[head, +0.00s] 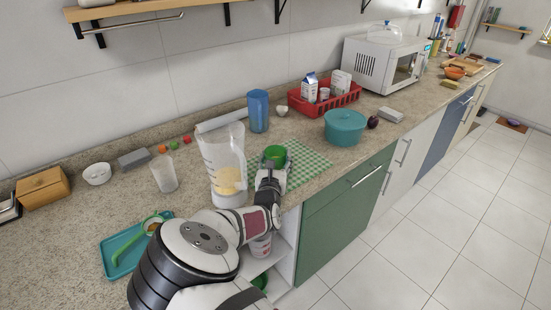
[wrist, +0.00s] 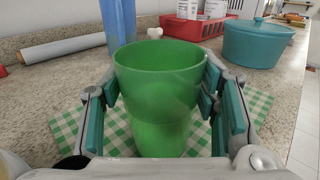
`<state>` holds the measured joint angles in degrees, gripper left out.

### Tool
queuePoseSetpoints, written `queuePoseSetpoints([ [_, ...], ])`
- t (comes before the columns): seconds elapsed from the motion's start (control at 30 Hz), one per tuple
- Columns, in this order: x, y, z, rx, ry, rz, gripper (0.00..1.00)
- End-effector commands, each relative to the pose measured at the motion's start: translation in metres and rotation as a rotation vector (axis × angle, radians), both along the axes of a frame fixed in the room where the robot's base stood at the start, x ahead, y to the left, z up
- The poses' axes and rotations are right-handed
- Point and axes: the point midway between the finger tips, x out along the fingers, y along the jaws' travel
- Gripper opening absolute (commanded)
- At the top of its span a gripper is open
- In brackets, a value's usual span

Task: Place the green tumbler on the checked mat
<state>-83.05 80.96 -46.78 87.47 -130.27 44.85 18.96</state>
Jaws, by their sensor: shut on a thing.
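The green tumbler (wrist: 158,92) stands upright between the fingers of my gripper (wrist: 165,108) in the wrist view. The fingers are shut on its sides. In the head view the tumbler (head: 275,154) shows at the end of my gripper (head: 271,166), over the near left part of the checked mat (head: 307,164). The green and white mat (wrist: 258,104) shows around and behind the tumbler in the wrist view. The tumbler's base is low in the picture, and I cannot tell whether it touches the mat.
A blender jug (head: 224,160) stands close left of my gripper. A blue cup (head: 258,110) and a paper roll (head: 219,121) are behind. A teal pot (head: 345,128) stands right of the mat, with a red basket (head: 345,99) behind it. The counter's front edge is near.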

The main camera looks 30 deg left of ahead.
Motion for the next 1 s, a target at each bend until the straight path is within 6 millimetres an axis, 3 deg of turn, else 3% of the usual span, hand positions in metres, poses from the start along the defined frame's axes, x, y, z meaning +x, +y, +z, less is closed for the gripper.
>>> queuePoseSetpoints([
  [0.03, 0.001, 0.0, -0.001, 0.0, 0.0, 0.0, 0.57],
  [0.1, 0.0, 0.0, -0.001, 0.0, 0.0, 0.0, 0.73],
  [0.13, 0.0, 0.0, -0.001, 0.0, 0.0, 0.0, 0.75],
  [0.57, -0.005, -0.002, 0.002, 0.0, 0.001, 0.0, 0.75],
  [1.0, -0.082, -0.034, 0.002, 0.0, 0.001, 0.0, 0.75],
])
